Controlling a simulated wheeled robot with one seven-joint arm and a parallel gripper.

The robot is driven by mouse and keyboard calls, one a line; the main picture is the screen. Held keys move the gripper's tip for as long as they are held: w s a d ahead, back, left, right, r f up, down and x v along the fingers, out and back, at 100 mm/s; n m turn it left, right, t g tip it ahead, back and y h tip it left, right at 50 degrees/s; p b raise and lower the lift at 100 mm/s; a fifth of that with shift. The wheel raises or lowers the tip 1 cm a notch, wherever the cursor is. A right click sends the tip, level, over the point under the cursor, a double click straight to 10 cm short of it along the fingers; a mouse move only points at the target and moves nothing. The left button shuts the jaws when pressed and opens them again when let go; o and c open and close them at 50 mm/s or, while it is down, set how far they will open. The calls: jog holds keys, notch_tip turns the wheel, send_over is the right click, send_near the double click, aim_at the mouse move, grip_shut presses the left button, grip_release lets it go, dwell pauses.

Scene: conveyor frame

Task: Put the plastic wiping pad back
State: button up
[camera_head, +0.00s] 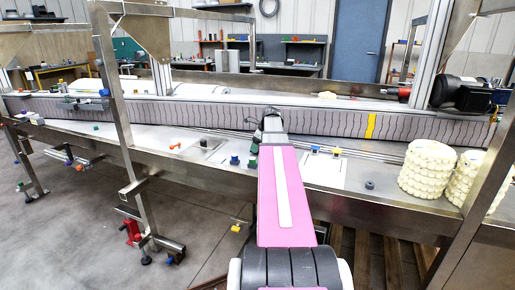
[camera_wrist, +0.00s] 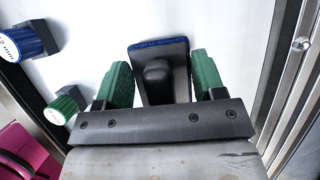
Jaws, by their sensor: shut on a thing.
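The wiping pad (camera_wrist: 160,50) shows in the wrist view as a dark plate with a blue edge and a raised black grip in its middle. My gripper (camera_wrist: 162,82) has green fingers, one on each side of the pad's grip, and is shut on it. White surface shows around the pad; I cannot tell whether the pad touches it. In the head view my gripper (camera_head: 271,127) is over the metal ledge in front of the conveyor, and my arm hides the pad.
A blue knob-like piece (camera_wrist: 28,42) and a green one (camera_wrist: 66,103) stand left of my gripper. A white sheet (camera_head: 335,172) lies on the ledge to the right, with small blue-and-yellow pieces (camera_head: 336,151) behind it. Cream chain stacks (camera_head: 427,170) stand farther right. A metal post (camera_head: 118,100) rises at left.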

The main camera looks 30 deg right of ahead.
jog(key=shift+f, duration=0.35)
jog(key=shift+f, duration=0.1)
jog(key=o, duration=0.9)
jog(key=shift+c, duration=0.2)
jog(key=v, duration=1.2)
